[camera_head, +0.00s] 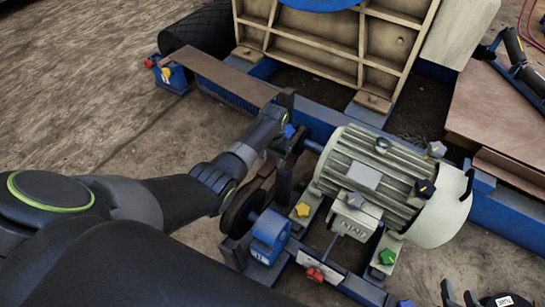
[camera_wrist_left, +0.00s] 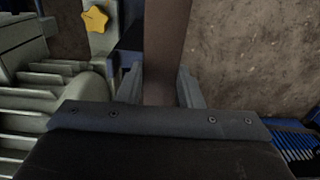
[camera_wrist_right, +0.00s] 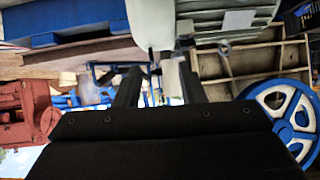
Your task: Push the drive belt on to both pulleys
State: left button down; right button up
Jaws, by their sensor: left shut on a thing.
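My left gripper (camera_head: 285,128) reaches in from the left to beside the grey finned motor (camera_head: 365,180). In the left wrist view its fingers (camera_wrist_left: 162,90) are shut on a brown flat strip, which looks like the drive belt (camera_wrist_left: 165,40), running up and away between them. A dark brown round pulley (camera_head: 243,207) stands beside the blue bearing block (camera_head: 268,235). The other pulley is mostly hidden by my gripper near the motor shaft (camera_head: 313,146); I cannot tell how the belt sits on either. My right gripper (camera_wrist_right: 160,85) is open and empty, away from the belt.
A yellow star knob (camera_head: 302,209), a green knob (camera_head: 387,257) and a red knob (camera_head: 315,274) stand around the motor feet. A ribbed beige frame (camera_head: 330,40) is behind. A blue-and-white spoked wheel (camera_wrist_right: 290,110) shows in the right wrist view. Brown ground is clear at left.

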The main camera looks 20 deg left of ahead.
pick_arm(q)
jog(key=shift+w+d+r, duration=0.1)
jog(key=shift+d+r, duration=0.05)
jog(key=shift+d, duration=0.1)
jog(key=c, duration=1.4)
grip_release()
jog(key=shift+c, duration=0.2)
jog(key=o, duration=0.4)
jog(key=shift+o, duration=0.2)
